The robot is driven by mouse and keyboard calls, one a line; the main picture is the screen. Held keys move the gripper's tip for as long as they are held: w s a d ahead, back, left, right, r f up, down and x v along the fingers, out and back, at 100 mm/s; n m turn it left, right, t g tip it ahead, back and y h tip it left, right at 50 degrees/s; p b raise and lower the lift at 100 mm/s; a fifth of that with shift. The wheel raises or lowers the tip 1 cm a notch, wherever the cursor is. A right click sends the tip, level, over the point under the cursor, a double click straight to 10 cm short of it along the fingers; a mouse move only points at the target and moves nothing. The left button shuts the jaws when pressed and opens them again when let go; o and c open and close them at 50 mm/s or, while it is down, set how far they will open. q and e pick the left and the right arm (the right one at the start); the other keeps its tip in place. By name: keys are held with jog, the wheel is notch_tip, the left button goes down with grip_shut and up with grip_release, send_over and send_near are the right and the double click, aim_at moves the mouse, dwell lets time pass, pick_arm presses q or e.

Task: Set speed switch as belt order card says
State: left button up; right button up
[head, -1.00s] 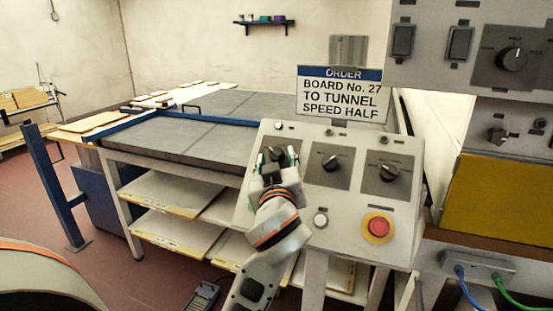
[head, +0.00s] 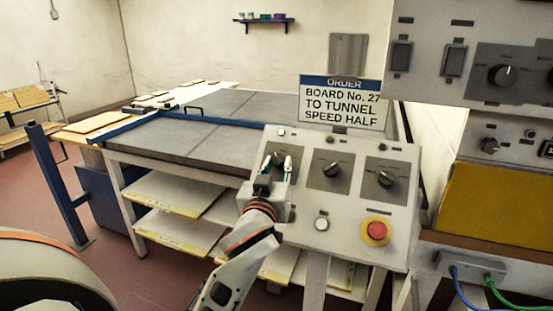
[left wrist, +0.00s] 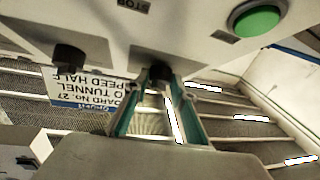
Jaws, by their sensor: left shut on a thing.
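The order card (head: 340,103) above the sloped console reads "BOARD No. 27 TO TUNNEL SPEED HALF". It also shows upside down in the left wrist view (left wrist: 98,88). The grey console (head: 345,225) carries three black rotary switches in a row: left (head: 278,158), middle (head: 331,170) and right (head: 385,179). Their lettering is too small to read. My left gripper (head: 274,164) is shut on the left switch's knob, which shows between the fingertips in the left wrist view (left wrist: 158,74). The fingers partly hide this switch. My right gripper is not in view.
A red stop button (head: 376,231) on a yellow base and a white button (head: 321,224) sit low on the console. A control box (head: 470,65) with more switches hangs at the upper right. The grey belt table (head: 190,140) stands behind, left.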

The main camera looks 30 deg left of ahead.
pick_arm(q)
jog(key=m+p, duration=0.1)
jog(key=m+h, duration=0.1)
jog(key=h+p, duration=0.1)
jog(key=shift+s+a+r+m+t+p, duration=0.1)
jog(key=shift+a+r+m+t+p, duration=0.2)
jog(key=shift+a+m+t, duration=0.1)
jog(key=m+h+p, duration=0.2)
jog(key=m+p, duration=0.1)
jog(key=m+h+p, duration=0.2)
jog(key=shift+a+f+t, duration=0.15)
jog(key=shift+a+t, duration=0.1)
jog(key=shift+t, duration=0.05)
jog(key=shift+m+h, duration=0.4)
jog(key=shift+m, duration=0.2)
jog(key=shift+a+m+h+p, duration=0.1)
jog(key=shift+m+h+p, duration=0.4)
jog(key=shift+m+h, duration=0.3)
jog(key=shift+a+m+h, duration=0.1)
jog(key=shift+m+h, duration=0.2)
jog(key=shift+m, duration=0.2)
jog(key=shift+g+h, duration=0.4)
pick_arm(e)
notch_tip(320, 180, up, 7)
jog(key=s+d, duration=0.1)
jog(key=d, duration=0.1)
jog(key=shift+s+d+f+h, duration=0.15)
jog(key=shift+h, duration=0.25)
pick_arm(q)
jog(key=shift+m, duration=0.5)
